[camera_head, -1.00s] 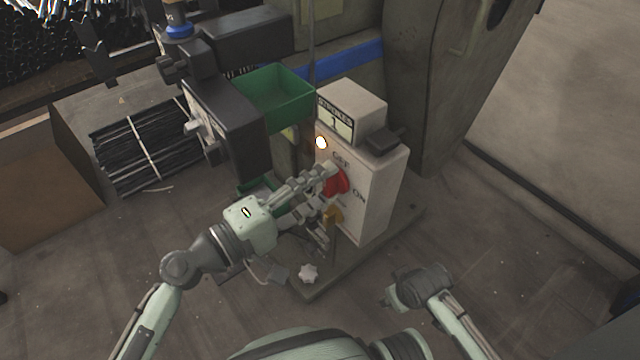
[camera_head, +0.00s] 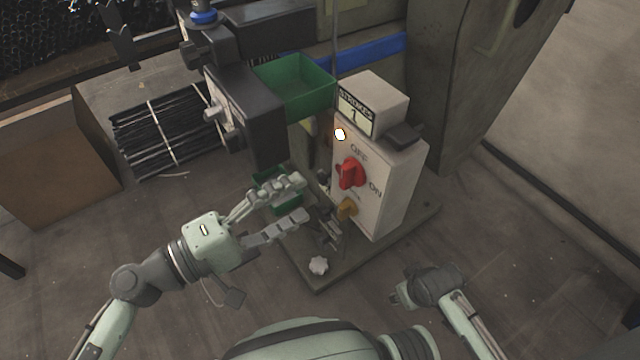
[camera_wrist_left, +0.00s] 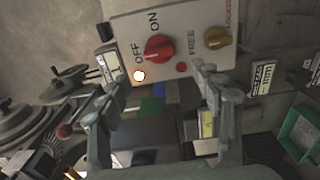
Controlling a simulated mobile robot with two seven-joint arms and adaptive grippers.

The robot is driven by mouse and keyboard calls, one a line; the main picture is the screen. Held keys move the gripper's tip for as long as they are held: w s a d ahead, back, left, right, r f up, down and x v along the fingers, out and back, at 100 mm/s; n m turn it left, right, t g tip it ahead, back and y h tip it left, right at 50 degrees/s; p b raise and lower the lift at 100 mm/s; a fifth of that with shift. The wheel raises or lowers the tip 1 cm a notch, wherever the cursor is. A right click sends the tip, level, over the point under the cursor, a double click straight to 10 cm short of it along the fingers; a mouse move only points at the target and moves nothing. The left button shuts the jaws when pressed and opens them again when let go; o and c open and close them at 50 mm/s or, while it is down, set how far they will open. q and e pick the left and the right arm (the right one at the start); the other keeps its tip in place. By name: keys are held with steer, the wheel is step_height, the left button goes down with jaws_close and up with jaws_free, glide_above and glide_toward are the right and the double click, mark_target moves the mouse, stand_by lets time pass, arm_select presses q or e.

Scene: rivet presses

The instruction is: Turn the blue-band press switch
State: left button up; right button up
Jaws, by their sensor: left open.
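The press with the blue band (camera_head: 378,52) has a pale control box (camera_head: 392,195) with a red rotary switch (camera_head: 350,173). OFF is printed above the switch and ON to its right; its grip stands roughly upright, towards OFF. The switch also shows in the left wrist view (camera_wrist_left: 158,48), beyond the fingertips. My left gripper (camera_head: 302,199) is open and empty, left of the switch and apart from it. It also frames the box in the wrist view (camera_wrist_left: 155,80). My right gripper (camera_head: 400,296) is low, right of the press base; its fingers are too unclear to read.
A yellow knob (camera_head: 347,208) sits below the red switch. A lamp (camera_head: 340,134) glows on the box, under a strokes counter (camera_head: 357,112). A green bin (camera_head: 296,88) and the dark press head (camera_head: 240,120) stand behind my left gripper. Floor is clear at right.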

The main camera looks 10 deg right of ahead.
arm_select(q)
steer(key=v, duration=0.3)
steer(key=shift+s+a, duration=0.1)
steer(key=shift+a, duration=0.2)
stand_by(0.3)
